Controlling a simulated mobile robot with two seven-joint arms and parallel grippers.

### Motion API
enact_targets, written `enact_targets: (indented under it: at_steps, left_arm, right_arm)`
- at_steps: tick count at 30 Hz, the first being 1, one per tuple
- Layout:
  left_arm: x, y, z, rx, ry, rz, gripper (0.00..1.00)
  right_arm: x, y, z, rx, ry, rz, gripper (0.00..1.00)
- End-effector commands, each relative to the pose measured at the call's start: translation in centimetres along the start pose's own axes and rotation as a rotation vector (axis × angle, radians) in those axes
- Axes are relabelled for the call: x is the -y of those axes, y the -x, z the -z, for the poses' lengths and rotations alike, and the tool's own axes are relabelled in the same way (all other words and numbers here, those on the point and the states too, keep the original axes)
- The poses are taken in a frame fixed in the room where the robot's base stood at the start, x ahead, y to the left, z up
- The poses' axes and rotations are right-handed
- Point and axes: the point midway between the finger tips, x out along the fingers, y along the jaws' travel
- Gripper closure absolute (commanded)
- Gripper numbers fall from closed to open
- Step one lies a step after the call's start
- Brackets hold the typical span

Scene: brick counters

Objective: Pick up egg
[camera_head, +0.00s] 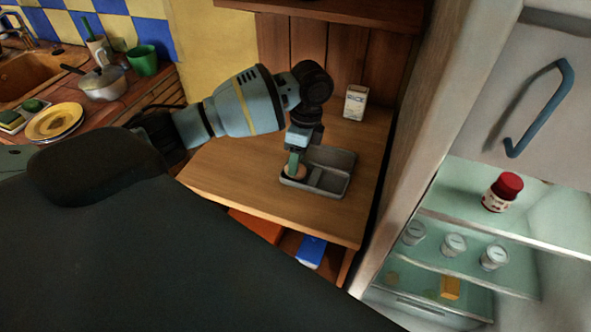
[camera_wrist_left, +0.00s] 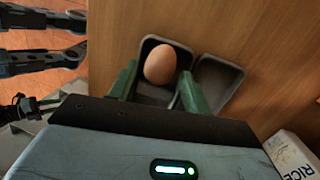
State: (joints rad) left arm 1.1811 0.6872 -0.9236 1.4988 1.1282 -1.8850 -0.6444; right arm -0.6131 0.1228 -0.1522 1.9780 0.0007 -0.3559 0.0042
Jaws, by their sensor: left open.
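The brown egg (camera_wrist_left: 160,65) sits in one compartment of a grey divided tray (camera_head: 341,160) on the wooden counter. In the head view the egg (camera_head: 297,171) is mostly hidden behind my gripper at the tray's left end. My left gripper (camera_head: 295,168) points down over that compartment. In the left wrist view the two green fingers of the left gripper (camera_wrist_left: 155,85) are open, one on each side of the egg, with gaps between them and it. The tray's other compartment (camera_wrist_left: 215,80) looks empty. My right gripper is not seen in the head view.
A rice box (camera_head: 355,102) stands behind the tray, also in the left wrist view (camera_wrist_left: 292,155). The open fridge (camera_head: 450,185) is at the right, with a red-capped jar (camera_head: 502,192) inside. The counter (camera_head: 235,165) left of the tray is clear.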

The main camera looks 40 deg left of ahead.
Motion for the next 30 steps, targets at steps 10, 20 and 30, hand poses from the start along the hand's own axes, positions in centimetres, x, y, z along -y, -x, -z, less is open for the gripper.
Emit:
enact_targets:
  at_steps: [10, 20, 30]
  left_arm:
    - [-0.1, -2.6, -0.1, 0.001, 0.0, 0.0, 0.52]
    - [-0.1, -2.8, -0.1, 0.003, 0.0, -0.003, 0.7]
    - [-0.1, -3.0, -0.1, 0.005, 0.002, -0.003, 0.71]
  right_arm:
    - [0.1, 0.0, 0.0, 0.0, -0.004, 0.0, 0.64]
    - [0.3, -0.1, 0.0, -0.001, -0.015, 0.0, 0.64]
    - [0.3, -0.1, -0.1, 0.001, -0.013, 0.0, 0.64]
